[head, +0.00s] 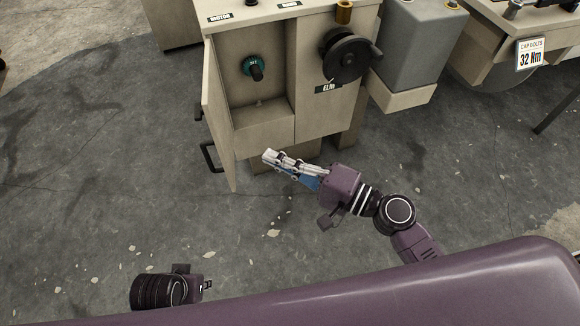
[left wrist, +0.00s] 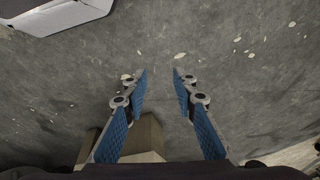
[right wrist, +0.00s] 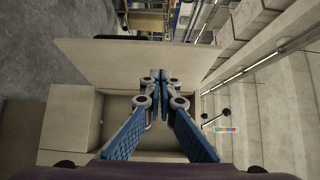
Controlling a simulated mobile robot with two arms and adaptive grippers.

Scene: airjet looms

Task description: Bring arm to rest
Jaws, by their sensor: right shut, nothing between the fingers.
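My right arm (head: 398,212) reaches from the lower right toward the beige cabinet. Its gripper (head: 268,156) is shut and empty, just in front of the cabinet's lower front and to the right of the open door (head: 219,125). In the right wrist view its fingertips (right wrist: 161,76) meet, with the open compartment behind them. Part of my left arm (head: 170,289) shows low at the left in the head view, where its fingers cannot be made out. In the left wrist view the left gripper (left wrist: 160,72) is open and empty above the grey floor.
The door has a black handle (head: 208,157). A grey tank (head: 412,45) stands farther right. The floor (head: 90,170) at the left is clear.

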